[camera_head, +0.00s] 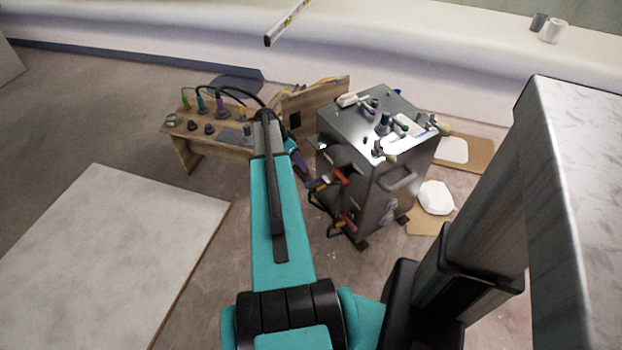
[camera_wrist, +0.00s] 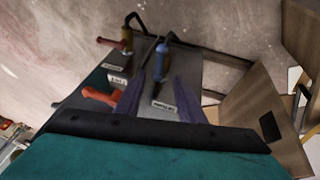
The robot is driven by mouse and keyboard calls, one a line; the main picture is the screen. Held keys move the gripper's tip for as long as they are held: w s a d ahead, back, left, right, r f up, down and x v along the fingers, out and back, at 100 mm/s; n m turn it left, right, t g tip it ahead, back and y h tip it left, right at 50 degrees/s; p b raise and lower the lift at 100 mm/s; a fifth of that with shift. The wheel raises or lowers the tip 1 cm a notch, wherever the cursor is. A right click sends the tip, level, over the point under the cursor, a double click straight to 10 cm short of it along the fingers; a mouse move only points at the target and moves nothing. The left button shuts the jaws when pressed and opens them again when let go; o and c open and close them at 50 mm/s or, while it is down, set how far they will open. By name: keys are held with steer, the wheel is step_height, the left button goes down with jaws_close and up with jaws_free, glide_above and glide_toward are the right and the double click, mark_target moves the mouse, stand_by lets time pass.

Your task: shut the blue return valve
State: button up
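The blue valve handle (camera_wrist: 162,58) stands out from the grey panel in the wrist view, just beyond my gripper's fingertips (camera_wrist: 159,80). It sits on a dark pipe fitting. In the head view the blue handle (camera_head: 318,183) shows low on the left side of the steel unit (camera_head: 368,190). My gripper (camera_head: 302,165) has purple fingers and is beside that side of the unit. The fingers are apart, with a label (camera_wrist: 163,105) on the panel visible between them. Nothing shows held. Whether a fingertip touches the handle cannot be told.
A wooden board (camera_head: 318,105) and a bench with tools (camera_head: 215,135) stand left of the unit. A pale panel (camera_head: 105,260) lies on the floor at left.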

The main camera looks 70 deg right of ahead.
mark_target(315, 182)
steer(key=x, duration=1.1)
jaws_close()
steer(key=shift+d, duration=0.2)
steer(key=shift+a+r, duration=0.1)
steer(key=shift+a, duration=0.05)
steer(key=shift+s, duration=0.1)
